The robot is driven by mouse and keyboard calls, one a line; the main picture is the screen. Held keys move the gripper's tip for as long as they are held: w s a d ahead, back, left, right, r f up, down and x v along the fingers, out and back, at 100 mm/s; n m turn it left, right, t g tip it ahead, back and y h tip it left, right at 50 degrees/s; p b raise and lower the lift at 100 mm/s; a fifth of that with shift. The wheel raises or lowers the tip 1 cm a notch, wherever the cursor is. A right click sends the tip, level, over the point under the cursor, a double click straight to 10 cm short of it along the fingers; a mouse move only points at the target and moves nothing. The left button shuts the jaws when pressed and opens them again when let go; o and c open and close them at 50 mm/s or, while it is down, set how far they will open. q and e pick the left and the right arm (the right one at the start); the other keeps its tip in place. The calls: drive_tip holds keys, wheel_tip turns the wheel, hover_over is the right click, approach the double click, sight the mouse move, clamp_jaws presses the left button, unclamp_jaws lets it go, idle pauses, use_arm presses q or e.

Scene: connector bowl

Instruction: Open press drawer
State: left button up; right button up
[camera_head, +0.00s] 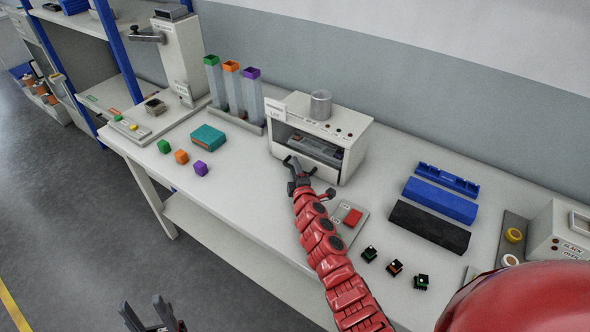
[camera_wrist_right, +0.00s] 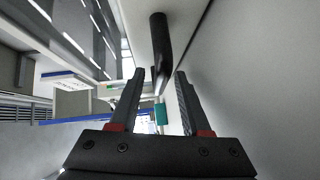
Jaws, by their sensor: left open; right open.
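The press (camera_head: 355,133) is a white box on the bench with a dark opening in its front and grey parts inside. A dark drawer handle (camera_wrist_right: 160,42) shows in the right wrist view, standing out from a pale surface. My right gripper (camera_head: 291,164) is open at the lower front left of the press. In the wrist view its fingers (camera_wrist_right: 157,78) lie on either side of the handle's line, with no clear grip on it. The arm and gripper partly hide the press's lower front. My left gripper (camera_head: 150,318) is open and empty, low at the bottom left, off the bench.
A clear cup (camera_head: 320,105) stands on the press. Clear tubes with coloured tops (camera_head: 232,92) stand left of it. A teal box (camera_head: 208,138) and small cubes (camera_head: 181,157) lie on the left. A red-button panel (camera_head: 352,217) and blue blocks (camera_head: 440,200) lie right.

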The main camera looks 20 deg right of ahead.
clamp_jaws()
idle(1.4)
